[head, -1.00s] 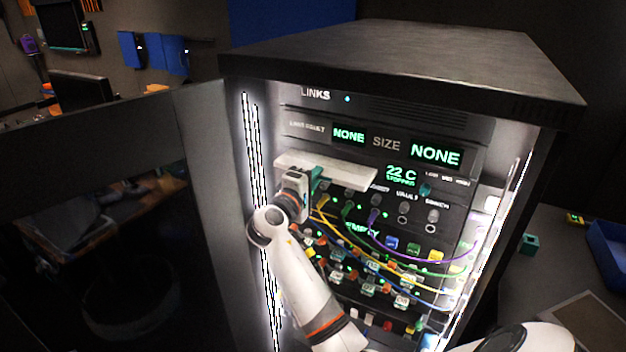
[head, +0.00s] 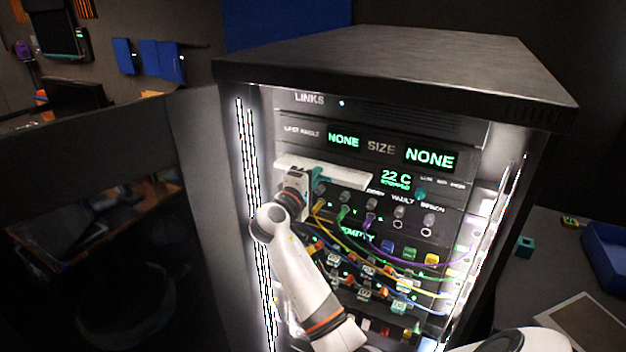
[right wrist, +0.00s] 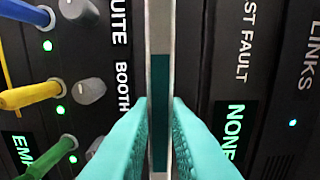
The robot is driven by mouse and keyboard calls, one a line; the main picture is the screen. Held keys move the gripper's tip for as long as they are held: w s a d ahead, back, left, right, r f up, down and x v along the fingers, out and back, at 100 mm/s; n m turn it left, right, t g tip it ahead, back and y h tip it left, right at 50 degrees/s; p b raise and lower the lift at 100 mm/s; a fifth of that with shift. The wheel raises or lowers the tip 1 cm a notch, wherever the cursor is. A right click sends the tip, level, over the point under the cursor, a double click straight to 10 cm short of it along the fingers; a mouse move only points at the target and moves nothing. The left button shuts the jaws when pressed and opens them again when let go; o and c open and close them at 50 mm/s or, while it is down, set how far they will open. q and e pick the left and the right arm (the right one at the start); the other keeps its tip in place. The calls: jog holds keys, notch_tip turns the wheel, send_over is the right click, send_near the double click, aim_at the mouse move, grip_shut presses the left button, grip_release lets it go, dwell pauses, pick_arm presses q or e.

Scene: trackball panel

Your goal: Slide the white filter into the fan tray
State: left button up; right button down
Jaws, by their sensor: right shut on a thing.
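The white filter (head: 345,177) is a flat white bar lying level across the left part of the rack front, below the LAST FAULT display and left of the 22 C readout. My right gripper (head: 317,180) is at its front edge, left of its middle, with teal fingers shut on it. In the right wrist view the filter (right wrist: 158,35) is a thin pale strip seen edge-on, with a teal band, between the two teal fingers (right wrist: 159,125). The fan tray's slot is hidden behind the filter, so I cannot tell how deep it sits. My left gripper is not in view.
Below the filter are knobs (head: 400,212) and several coloured cables (head: 440,262) looping across the panel. The open rack door (head: 195,140) stands at the left. A blue bin (head: 606,255) and a small teal block (head: 525,246) are on the table at right.

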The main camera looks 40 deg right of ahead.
jog(key=shift+w+d, duration=0.2)
jog(key=shift+d, duration=0.4)
jog(key=c, duration=1.3)
grip_release()
jog(key=shift+c, duration=0.2)
jog(key=shift+a+f, duration=0.1)
jog(key=shift+a, duration=0.15)
jog(key=b+v, duration=0.4)
jog(key=v, duration=0.7)
jog(key=shift+s+a+b, duration=0.2)
jog(key=shift+b, duration=0.15)
